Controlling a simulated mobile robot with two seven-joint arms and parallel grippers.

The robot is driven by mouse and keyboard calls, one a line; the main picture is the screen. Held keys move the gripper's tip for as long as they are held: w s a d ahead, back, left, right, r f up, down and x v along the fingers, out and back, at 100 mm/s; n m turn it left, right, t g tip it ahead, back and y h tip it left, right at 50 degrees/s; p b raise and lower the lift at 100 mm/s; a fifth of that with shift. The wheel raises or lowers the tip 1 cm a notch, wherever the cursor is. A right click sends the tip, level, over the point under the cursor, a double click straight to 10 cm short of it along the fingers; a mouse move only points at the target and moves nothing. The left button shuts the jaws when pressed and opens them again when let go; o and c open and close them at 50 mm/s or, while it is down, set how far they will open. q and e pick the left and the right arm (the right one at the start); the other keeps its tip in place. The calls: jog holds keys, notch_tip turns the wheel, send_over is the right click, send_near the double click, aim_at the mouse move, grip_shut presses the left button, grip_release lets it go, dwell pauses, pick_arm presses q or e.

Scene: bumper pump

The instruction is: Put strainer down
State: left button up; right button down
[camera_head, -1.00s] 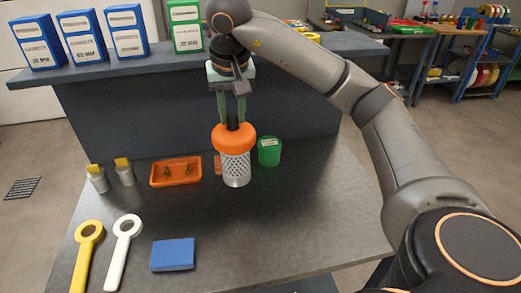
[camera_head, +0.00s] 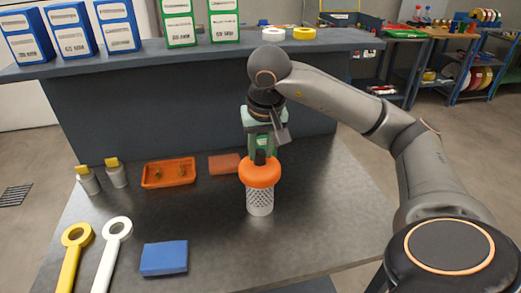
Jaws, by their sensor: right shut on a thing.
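The strainer (camera_head: 259,200) is a perforated metal cylinder with a thick orange collar (camera_head: 260,172) and a dark knob on top. It is upright over the right-middle part of the grey table (camera_head: 320,225). My right gripper (camera_head: 261,153) points down from above, with its green fingers shut on the dark knob. The strainer's lower end is at or close to the tabletop; I cannot tell whether it touches. My left gripper is not in view.
Left of the strainer are an orange-brown block (camera_head: 224,164) and an orange tray (camera_head: 169,173) with small parts. A blue block (camera_head: 164,258), white ring tool (camera_head: 112,250) and yellow ring tool (camera_head: 73,258) lie nearer. The table's right side is clear.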

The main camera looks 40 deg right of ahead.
jog(key=c, duration=1)
grip_release()
jog(key=shift+f, duration=0.1)
jog(key=o, duration=0.4)
